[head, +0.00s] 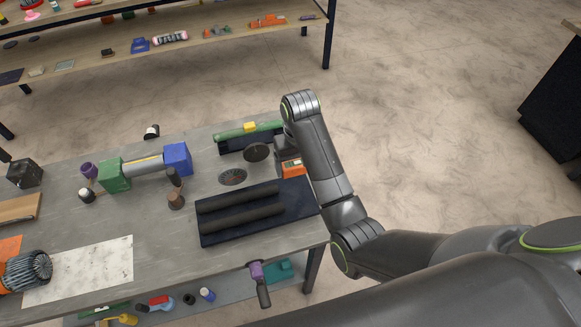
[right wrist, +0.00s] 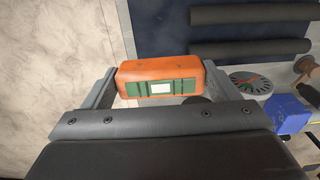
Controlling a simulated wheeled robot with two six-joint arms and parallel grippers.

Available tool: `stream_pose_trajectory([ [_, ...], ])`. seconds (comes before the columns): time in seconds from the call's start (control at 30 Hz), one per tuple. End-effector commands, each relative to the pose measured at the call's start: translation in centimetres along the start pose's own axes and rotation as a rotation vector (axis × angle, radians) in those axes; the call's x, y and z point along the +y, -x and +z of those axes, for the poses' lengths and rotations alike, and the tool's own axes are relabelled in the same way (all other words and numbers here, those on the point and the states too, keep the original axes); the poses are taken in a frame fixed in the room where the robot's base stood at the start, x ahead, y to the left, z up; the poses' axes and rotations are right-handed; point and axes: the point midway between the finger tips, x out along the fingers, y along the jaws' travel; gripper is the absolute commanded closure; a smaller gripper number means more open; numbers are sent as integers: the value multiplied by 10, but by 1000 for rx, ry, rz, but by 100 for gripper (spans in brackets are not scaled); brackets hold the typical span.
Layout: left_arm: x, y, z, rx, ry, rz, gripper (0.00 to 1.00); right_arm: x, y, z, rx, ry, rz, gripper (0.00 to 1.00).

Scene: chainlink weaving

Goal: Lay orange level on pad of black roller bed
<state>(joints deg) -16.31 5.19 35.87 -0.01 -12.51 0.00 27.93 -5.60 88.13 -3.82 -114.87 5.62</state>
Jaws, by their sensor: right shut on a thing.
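The orange level (head: 291,168) is between the fingers of my right gripper (head: 283,160), near the table's far right edge. The right wrist view shows the level (right wrist: 160,68) side-on, with a green panel and a white window, gripped across its length by the gripper (right wrist: 158,82). The black roller bed (head: 208,237) lies on the table, just nearer than the level, with two dark rollers on it and a bare dark pad area (head: 296,198) at its right. The level appears raised beyond the bed; its exact height is unclear. My left gripper is not in view.
A round dial plate (head: 232,177) lies left of the level; a green bar (head: 248,132) is behind. A blue block (head: 178,159) and green block (head: 114,175) hold a cylinder. White sheet (head: 85,270) lies left.

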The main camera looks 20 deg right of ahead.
Motion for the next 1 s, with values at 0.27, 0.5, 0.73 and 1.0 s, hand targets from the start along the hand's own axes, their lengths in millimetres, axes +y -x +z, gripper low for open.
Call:
stream_pose_trajectory([
  [0.27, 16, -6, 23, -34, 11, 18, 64, 1, -33, 2, -7, -1, -1, 44],
  [0.5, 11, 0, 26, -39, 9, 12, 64, 0, -58, 1, -3, 0, -1, 44],
  [0.73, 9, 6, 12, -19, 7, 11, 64, 1, -88, 1, -3, -1, 0, 44],
  [1.0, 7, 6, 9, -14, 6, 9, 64, 0, -97, 1, 0, -1, -1, 44],
])
